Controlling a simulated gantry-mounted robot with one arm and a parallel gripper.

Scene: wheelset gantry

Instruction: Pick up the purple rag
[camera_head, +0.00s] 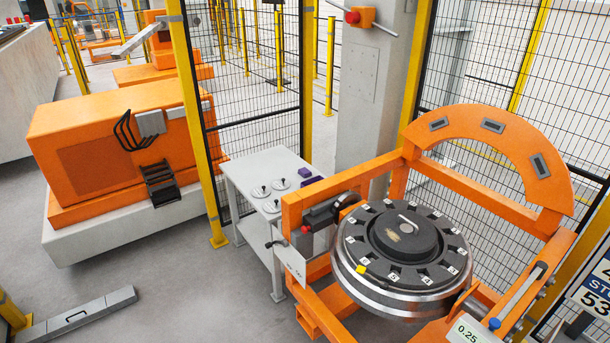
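Purple material (310,181) lies on the white table (246,176), near its right edge. It looks like a flat dark purple piece with a smaller, boxier purple piece just behind it. They are too small to tell whether both are cloth or which is the rag. The orange frame stands close in front and to the right of them. My gripper is not in view, so its place and state do not show.
Several round grey discs with knobs (279,184) stand on the table, left of the purple material. A dark wheel assembly (400,240) sits in an orange frame (540,215) to the right. Mesh fencing (255,60) and a grey column (372,90) stand behind.

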